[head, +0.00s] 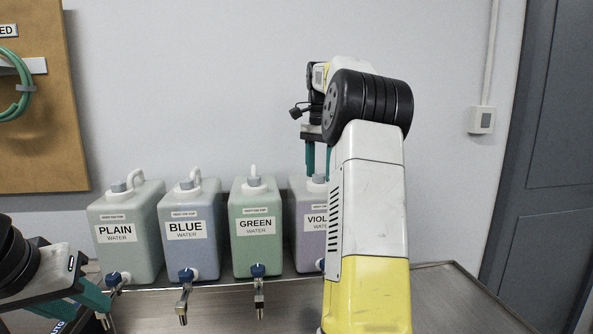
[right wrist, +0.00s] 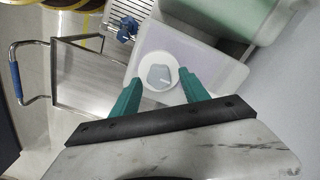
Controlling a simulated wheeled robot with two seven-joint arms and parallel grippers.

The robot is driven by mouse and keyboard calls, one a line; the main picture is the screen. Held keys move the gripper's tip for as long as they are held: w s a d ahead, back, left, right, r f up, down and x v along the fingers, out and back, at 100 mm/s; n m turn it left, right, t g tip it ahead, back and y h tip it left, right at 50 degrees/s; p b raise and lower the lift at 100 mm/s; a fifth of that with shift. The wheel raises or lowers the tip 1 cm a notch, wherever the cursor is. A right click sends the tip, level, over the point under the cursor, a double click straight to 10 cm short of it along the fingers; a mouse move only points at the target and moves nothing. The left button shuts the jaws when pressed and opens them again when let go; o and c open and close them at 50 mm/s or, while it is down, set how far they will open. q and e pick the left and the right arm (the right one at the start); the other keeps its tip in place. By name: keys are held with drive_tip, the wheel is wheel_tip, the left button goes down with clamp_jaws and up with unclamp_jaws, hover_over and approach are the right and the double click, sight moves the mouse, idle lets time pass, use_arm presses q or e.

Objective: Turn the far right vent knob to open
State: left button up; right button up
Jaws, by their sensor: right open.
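The violet container (head: 306,222) stands at the far right of the row, partly hidden behind my right arm. Its grey vent knob (head: 318,178) sits on top. In the right wrist view the knob (right wrist: 160,76) is a faceted grey cap with a pale mark, on a round white base. My right gripper (head: 318,160) points down above this knob. Its teal fingers (right wrist: 158,82) are open, one on each side of the knob as seen from the wrist; contact cannot be told. My left gripper (head: 85,300) is low at the left, partly cut off, its opening unclear.
Plain (head: 130,243), blue (head: 190,247) and green (head: 256,243) containers stand left of the violet one, with taps at the front. The wall is close behind. A cart with a blue handle (right wrist: 16,82) shows in the right wrist view.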

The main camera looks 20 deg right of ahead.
clamp_jaws()
drive_tip(key=shift+n, duration=0.4)
drive_tip(key=n, duration=0.5)
drive_tip(key=shift+a+f, duration=0.1)
drive_tip(key=n, duration=0.5)
drive_tip(key=shift+w+a+n, duration=0.1)
drive_tip(key=shift+n, duration=0.3)
drive_tip(key=n, duration=0.5)
drive_tip(key=shift+a+n, duration=0.1)
drive_tip(key=shift+n, duration=0.2)
drive_tip(key=n, duration=0.4)
drive_tip(key=shift+n, duration=0.4)
